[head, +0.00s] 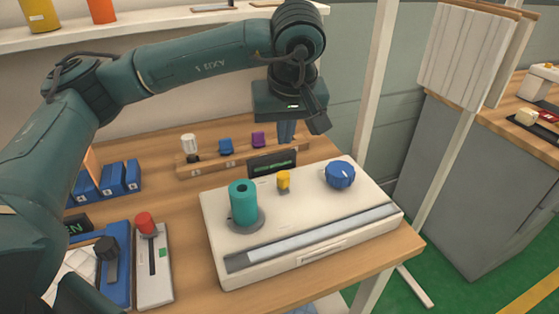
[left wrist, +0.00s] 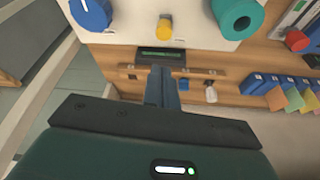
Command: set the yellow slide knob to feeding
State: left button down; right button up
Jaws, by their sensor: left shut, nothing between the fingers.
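The yellow slide knob (head: 283,180) stands on top of the white panel box (head: 300,208), between a teal cylinder (head: 243,203) and a blue round knob (head: 340,175). It also shows near the top of the left wrist view (left wrist: 164,28). My left gripper (head: 287,134) is shut and empty, fingers pointing down, behind and above the yellow knob and apart from it. In the left wrist view its closed fingers (left wrist: 162,74) lie near the small dark display (left wrist: 162,54). Any feeding label is too small to read. My right gripper is not in view.
A wooden rack (head: 205,164) with small white, blue and purple items stands behind the box. A red-knobbed lever unit (head: 153,262) and blue bins (head: 122,178) are to the left. A white post (head: 375,90) rises at the right. The air above the box is clear.

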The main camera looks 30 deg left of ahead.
pick_arm(q)
jog(key=shift+f, duration=0.1)
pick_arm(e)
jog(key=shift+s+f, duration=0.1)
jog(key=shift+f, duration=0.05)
pick_arm(q)
send_over(291, 202)
jog(key=w+a, duration=0.4)
notch_tip(291, 202, down, 9)
jog(key=shift+s+f+p, duration=0.15)
jog(key=shift+p, duration=0.2)
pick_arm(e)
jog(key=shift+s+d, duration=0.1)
